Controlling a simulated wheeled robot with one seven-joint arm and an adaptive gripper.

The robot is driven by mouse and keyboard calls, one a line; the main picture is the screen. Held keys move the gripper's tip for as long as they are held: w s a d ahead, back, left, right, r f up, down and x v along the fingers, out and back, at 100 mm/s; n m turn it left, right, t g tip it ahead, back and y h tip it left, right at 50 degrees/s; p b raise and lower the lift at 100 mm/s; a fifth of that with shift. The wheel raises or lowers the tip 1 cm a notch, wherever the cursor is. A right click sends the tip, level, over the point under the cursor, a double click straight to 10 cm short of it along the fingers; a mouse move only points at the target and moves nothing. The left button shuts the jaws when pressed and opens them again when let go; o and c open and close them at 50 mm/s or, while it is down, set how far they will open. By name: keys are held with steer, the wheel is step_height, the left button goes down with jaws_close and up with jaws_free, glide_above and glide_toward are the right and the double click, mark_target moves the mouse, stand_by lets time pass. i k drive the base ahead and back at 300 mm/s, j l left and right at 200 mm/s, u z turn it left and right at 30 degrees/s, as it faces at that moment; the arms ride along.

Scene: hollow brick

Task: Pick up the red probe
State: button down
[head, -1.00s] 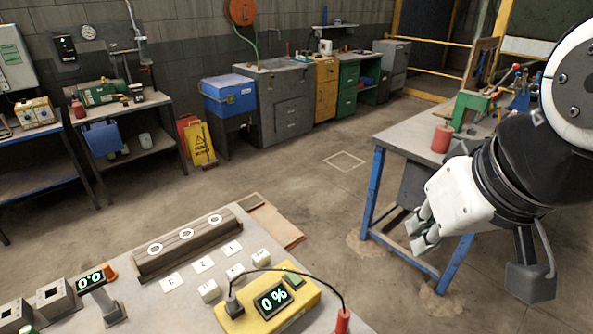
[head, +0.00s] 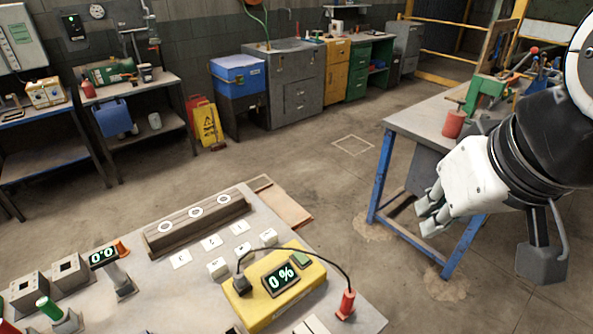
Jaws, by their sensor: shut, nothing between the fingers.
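The red probe (head: 346,304) stands at the right side of the near bench, at the end of a black cable. The cable runs to the yellow meter box (head: 290,298), whose display reads "0 %". My gripper (head: 427,221) is shut and empty, up and to the right of the probe. It is well apart from it, in front of the blue-legged table. The probe's lower end meets the bench top, and I cannot tell whether it sits in a holder.
On the near bench (head: 160,288) are white lettered cards, white blocks, a wooden rack (head: 195,225) with round marks, grey hollow blocks, a small "0.0" display (head: 103,257) and a green-topped piece (head: 48,308). A blue-legged table (head: 412,124) stands at the right. Open floor lies between.

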mark_target(347, 308)
steer(key=k+j+z, duration=0.2)
steer(key=k+j, duration=0.3)
steer(key=k+j+z, duration=0.25)
steer(key=k+j, duration=0.3)
steer(key=k+j+z, duration=0.2)
steer(key=k+j, duration=0.15)
steer(key=k, duration=0.3)
